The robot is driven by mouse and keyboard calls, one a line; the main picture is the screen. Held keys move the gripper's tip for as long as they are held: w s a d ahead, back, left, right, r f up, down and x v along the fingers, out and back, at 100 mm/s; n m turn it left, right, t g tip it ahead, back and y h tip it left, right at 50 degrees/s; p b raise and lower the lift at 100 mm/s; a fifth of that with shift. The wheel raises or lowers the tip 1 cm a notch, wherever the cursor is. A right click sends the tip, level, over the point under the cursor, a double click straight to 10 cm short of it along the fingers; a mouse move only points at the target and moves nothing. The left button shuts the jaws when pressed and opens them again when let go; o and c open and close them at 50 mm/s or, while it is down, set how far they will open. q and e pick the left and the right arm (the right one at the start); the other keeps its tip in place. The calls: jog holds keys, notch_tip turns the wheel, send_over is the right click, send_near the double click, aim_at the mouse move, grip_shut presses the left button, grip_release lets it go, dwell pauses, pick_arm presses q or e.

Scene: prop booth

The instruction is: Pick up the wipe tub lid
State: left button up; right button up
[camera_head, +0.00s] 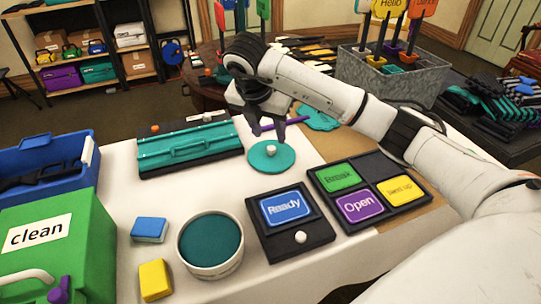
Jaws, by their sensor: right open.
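The wipe tub lid (261,163) is a round teal disc with a small pale knob, lying on the white tablecloth. My right gripper (269,136) points down just above and behind the lid. Its two fingers are apart, with nothing seen between them. I cannot tell whether a fingertip touches the knob. The wipe tub (187,264) is a white round container with a teal top surface, standing nearer the front, left of the lid. My left gripper is not in view.
A black tray with a teal bar (188,146) lies left of the lid. A purple stick (291,121) and teal flat piece (318,119) lie behind. A green "clean" box (85,205) stands left.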

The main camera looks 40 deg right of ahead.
aim_at(271, 148)
jog(key=x, duration=0.6)
jog(key=shift+w+a+f, duration=0.15)
jog(key=shift+a+f, duration=0.1)
jog(key=shift+f, duration=0.25)
grip_shut()
